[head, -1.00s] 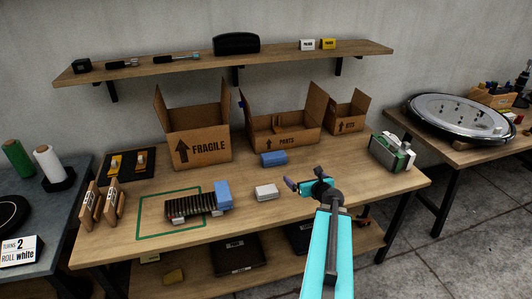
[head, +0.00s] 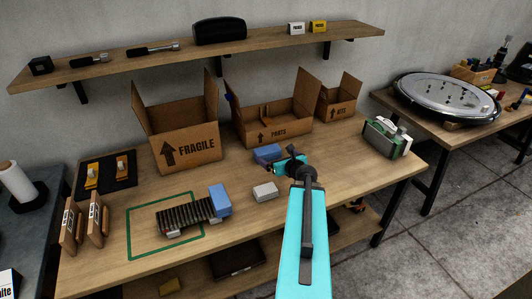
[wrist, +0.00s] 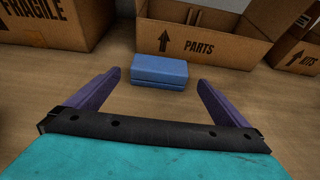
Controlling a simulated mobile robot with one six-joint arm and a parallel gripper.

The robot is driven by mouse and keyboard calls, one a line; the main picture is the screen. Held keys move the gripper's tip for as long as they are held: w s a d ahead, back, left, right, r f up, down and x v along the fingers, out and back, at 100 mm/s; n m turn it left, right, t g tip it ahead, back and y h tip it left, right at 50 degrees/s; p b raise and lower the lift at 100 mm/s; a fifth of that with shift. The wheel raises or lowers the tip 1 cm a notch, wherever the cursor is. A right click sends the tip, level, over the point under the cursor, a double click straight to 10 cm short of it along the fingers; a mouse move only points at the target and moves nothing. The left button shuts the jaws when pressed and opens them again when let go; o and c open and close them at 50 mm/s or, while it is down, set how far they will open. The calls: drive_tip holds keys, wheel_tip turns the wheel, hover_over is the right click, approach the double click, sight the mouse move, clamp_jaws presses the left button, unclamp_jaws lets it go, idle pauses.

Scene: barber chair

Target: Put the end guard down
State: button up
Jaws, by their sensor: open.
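A blue block (head: 267,153), which looks like an end guard, lies on the workbench in front of the PARTS box. It also shows in the wrist view (wrist: 159,71), flat on the wood. In the head view, my arm hides most of the gripper.
The PARTS box (head: 285,131), FRAGILE box (head: 186,148) and KITS box (head: 341,107) stand behind. A white block (head: 265,191) lies in front of the blue one. A green-and-white device (head: 386,138) stands at the bench's right end. Bare wood lies between the white block and the front edge.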

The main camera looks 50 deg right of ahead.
sight(269, 152)
drive_tip(key=shift+w, duration=0.1)
drive_tip(key=shift+p+x, duration=0.6)
drive_tip(key=shift+x, duration=3.6)
drive_tip(key=shift+p+x, duration=0.55)
drive_tip(key=shift+x, duration=2)
drive_tip(key=shift+d, duration=0.15)
drive_tip(key=shift+c, duration=0.4)
drive_tip(key=c, duration=0.7)
drive_tip(key=shift+r, duration=0.2)
